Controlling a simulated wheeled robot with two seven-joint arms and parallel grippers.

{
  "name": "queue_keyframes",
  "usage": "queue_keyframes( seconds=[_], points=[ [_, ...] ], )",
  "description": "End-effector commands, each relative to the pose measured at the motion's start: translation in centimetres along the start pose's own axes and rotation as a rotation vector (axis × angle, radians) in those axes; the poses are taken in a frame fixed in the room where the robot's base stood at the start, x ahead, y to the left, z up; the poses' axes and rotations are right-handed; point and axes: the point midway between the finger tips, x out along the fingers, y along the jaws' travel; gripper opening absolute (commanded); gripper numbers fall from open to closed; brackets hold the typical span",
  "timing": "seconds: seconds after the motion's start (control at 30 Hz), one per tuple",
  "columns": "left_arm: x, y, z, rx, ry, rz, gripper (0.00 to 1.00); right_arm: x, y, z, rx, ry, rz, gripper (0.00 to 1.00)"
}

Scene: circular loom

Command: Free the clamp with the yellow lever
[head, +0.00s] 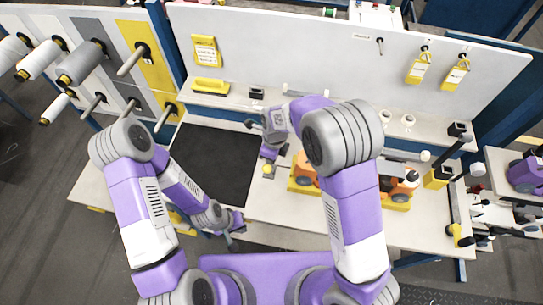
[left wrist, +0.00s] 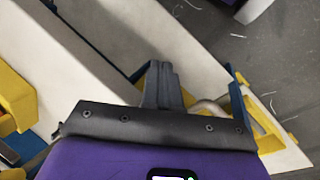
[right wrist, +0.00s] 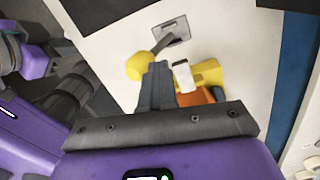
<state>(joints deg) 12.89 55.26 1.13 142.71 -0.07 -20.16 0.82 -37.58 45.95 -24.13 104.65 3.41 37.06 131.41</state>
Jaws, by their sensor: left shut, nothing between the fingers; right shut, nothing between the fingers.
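A yellow ball-ended lever (right wrist: 138,66) on a dark stem joins a small metal plate (right wrist: 178,28) on the white table, in the right wrist view. The yellow ball also shows in the head view (head: 268,169). My right gripper (right wrist: 160,82) is shut and empty, its fingertips close beside the ball; I cannot tell if they touch. In the head view its fingers are largely hidden by my forearm. My left gripper (head: 234,226) is shut and empty at the table's front edge. Its closed fingers show in the left wrist view (left wrist: 160,85).
An orange part on a yellow base (right wrist: 204,76) stands just right of my right fingers. A black mat (head: 213,160) covers the table's left part. A black-handled yellow block (head: 437,177) stands at the right. Spools (head: 80,64) hang at the upper left.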

Motion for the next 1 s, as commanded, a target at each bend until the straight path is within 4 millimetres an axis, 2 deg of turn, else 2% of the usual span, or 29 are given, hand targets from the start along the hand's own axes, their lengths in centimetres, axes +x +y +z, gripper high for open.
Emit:
queue_keyframes(
  seconds=[0.27,0.7,0.83,1.0],
  points=[
    [-2.0,0.8,0.1,0.000,0.000,0.000,0.00,-2.4,0.3,0.1,-0.003,0.002,0.004,0.00],
    [-7.2,2.7,0.3,0.000,0.000,0.000,0.00,-8.6,0.6,0.1,-0.005,0.000,0.001,0.00],
    [-8.1,3.0,0.3,0.000,0.000,0.000,0.00,-9.7,0.7,0.2,-0.005,-0.001,0.001,0.00],
    [-8.3,3.1,0.4,0.000,0.000,0.000,0.00,-10.0,0.7,0.1,-0.005,-0.001,0.001,0.00]
  ],
)
